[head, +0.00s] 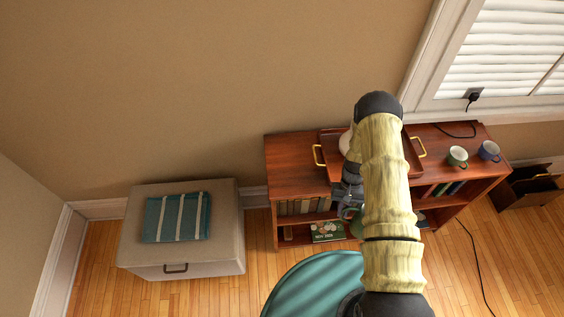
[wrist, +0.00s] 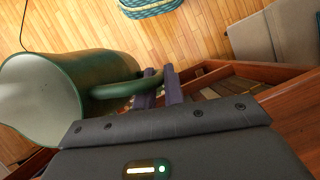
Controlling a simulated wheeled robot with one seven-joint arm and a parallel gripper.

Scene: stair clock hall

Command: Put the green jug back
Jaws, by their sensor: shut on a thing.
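The green jug (wrist: 105,68) fills the left of the wrist view, with its pale inside facing the camera and its handle reaching right. My gripper (wrist: 161,82) is shut on that handle. In the head view my gripper (head: 349,209) is in front of the low wooden shelf (head: 292,180), just below its top edge. A part of the green jug (head: 357,225) shows beside it, mostly hidden by my arm. A wooden tray (head: 328,138) with brass handles lies on the shelf top, partly covered by my arm.
A pale object (head: 345,142) on the tray is partly hidden. A teal round seat (head: 310,285) is in front. A beige ottoman (head: 180,262) stands left. The shelf top's left end is bare.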

